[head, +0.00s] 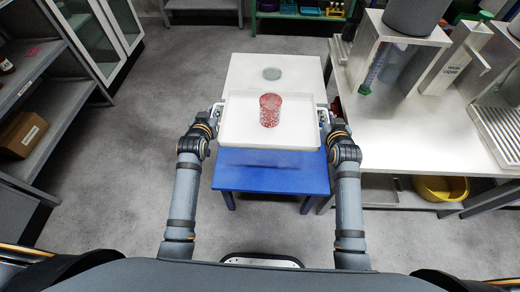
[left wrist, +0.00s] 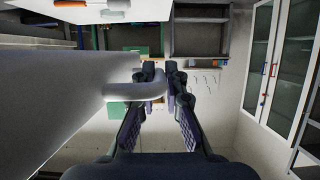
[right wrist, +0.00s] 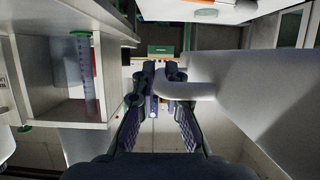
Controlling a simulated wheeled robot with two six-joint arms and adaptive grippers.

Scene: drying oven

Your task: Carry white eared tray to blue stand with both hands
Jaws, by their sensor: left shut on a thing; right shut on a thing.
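The white eared tray (head: 245,133) is level in the head view, with a red patterned cup (head: 270,110) standing in it. My left gripper (head: 216,113) is shut on the tray's left ear, which also shows in the left wrist view (left wrist: 148,84). My right gripper (head: 324,115) is shut on the right ear, which also shows in the right wrist view (right wrist: 185,90). The blue stand (head: 270,178) is below the near part of the tray, with its front part bare. A soft shadow falls on it; the gap under the tray is hard to judge.
A white table top (head: 245,75) with a greenish round dish (head: 272,73) lies behind the tray. A workbench (head: 400,130) with equipment stands close on the right, near my right arm. A yellow basin (head: 440,188) is under it. Shelves (head: 50,110) stand at left; the floor between is clear.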

